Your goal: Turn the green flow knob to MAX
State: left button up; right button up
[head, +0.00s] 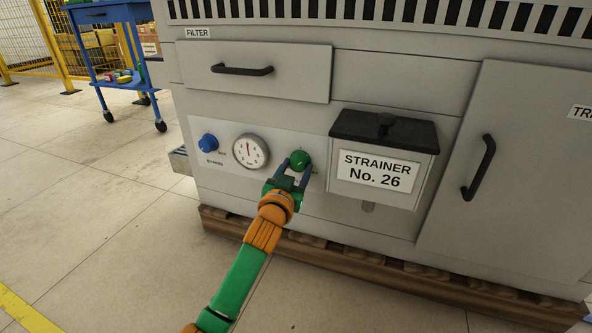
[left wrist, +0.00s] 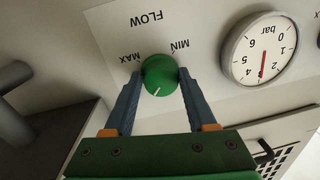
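The green flow knob (head: 300,160) is on the front panel, right of the pressure gauge. In the left wrist view, the picture is upside down and the knob (left wrist: 160,76) shows a white mark pointing down and slightly left. The MAX label (left wrist: 123,59) is at the knob's upper left and the MIN label (left wrist: 180,46) at its upper right, so the mark points at neither label. My left gripper (head: 295,167) has one finger on each side of the knob. Both fingertips appear to touch it. My right gripper is not in view.
A blue bypass knob (head: 208,142) and a round gauge (head: 251,151) are to the left. The strainer box (head: 385,162) juts out close on the right. A filter drawer (head: 255,73) with a black handle is above. The floor in front is clear.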

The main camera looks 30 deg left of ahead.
pick_arm(q)
jog(key=c, duration=0.7)
jog(key=shift+c, duration=0.2)
